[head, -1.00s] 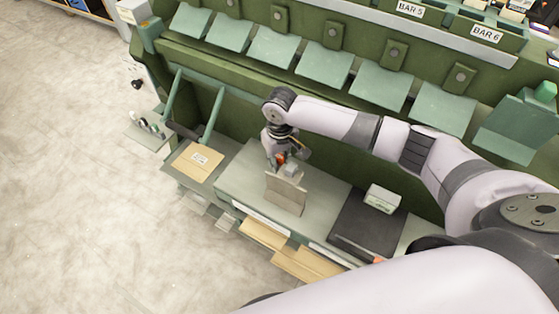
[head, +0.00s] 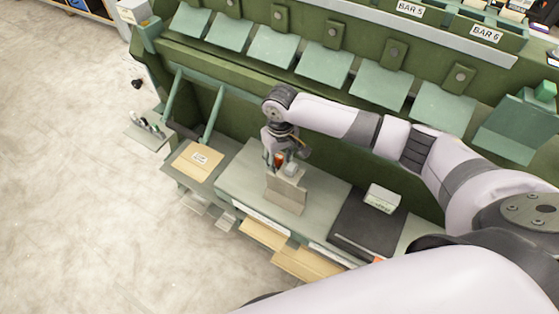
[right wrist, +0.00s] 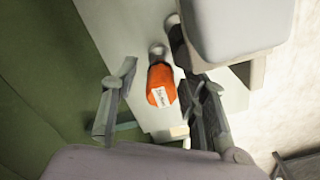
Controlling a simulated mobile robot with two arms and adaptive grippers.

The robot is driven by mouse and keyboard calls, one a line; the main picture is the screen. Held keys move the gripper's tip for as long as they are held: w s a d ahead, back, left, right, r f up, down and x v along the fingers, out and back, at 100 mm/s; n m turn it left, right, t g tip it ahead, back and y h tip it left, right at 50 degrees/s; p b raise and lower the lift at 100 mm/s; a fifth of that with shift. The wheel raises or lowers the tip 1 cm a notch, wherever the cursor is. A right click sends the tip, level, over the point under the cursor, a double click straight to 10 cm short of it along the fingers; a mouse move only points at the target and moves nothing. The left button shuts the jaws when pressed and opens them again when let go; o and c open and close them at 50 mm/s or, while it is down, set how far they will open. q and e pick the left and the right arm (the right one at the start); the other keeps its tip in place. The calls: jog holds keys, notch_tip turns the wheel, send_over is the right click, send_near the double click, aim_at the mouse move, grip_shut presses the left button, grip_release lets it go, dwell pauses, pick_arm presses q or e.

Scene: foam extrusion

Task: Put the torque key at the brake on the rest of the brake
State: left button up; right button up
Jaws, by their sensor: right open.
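The torque key has an orange handle with a white label. It shows in the right wrist view (right wrist: 161,86) and as a small orange spot in the head view (head: 279,159). My right gripper (head: 282,162) is over the bench at an upright beige-grey block (head: 286,192), which may be the rest. In the right wrist view my right gripper (right wrist: 161,103) is open, with one finger on each side of the orange handle. I cannot tell whether the key touches the rest. My left gripper is not in view.
A black pad (head: 362,232) with a pale green box (head: 382,198) lies to the right on the bench. A cardboard-coloured panel (head: 197,160) lies to the left. Green tilted plates (head: 323,64) line the machine behind. The floor at left is clear.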

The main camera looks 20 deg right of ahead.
notch_tip(320, 180, up, 12)
jog(key=shift+f+p, duration=0.2)
jog(key=shift+p, duration=0.15)
dwell(0.4)
